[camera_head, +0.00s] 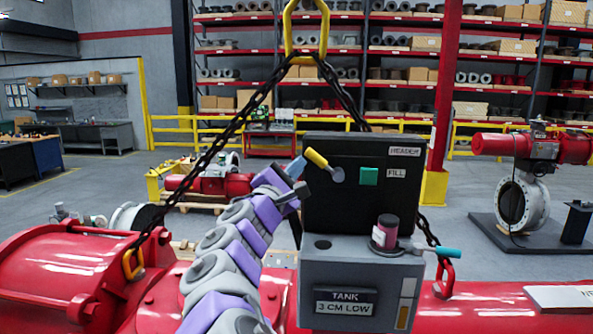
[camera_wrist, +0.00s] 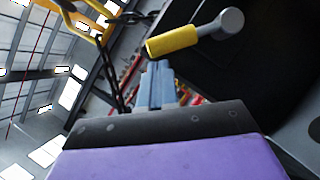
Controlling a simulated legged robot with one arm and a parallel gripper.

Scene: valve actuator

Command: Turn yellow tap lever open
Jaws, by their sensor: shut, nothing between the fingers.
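The yellow tap lever (camera_head: 318,159) is on the upper left of the black panel (camera_head: 345,205), its grey pivot (camera_head: 338,175) at its lower right. It points up and to the left. In the wrist view the yellow lever (camera_wrist: 172,40) lies just beyond my fingertips, with its grey pivot (camera_wrist: 231,20) to the right. My gripper (camera_head: 295,167) is shut and empty, just left of the lever's yellow end. In the wrist view my blue-grey fingers (camera_wrist: 157,70) are together, just below the yellow end. I cannot tell whether they touch it.
A green square (camera_head: 369,176) is right of the lever. Chains (camera_head: 232,130) hang from a yellow ring (camera_head: 306,30) on both sides.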

